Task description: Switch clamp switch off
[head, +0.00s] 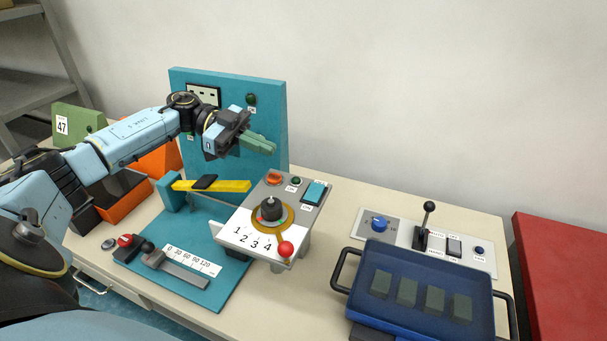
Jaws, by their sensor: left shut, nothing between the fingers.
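My left gripper (262,145) reaches in from the left, its green fingers shut and empty. It shows in front of the teal upright panel (275,102), above the grey control plate (284,188). The fingers appear apart from these controls. My right gripper is not in view.
A yellow bar (228,186), a black knob (271,208) and a red ball handle (285,249) are close by. A blue tray (378,255) with several dark blocks is at the right, before a panel with a black lever (427,222). Bare table lies between.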

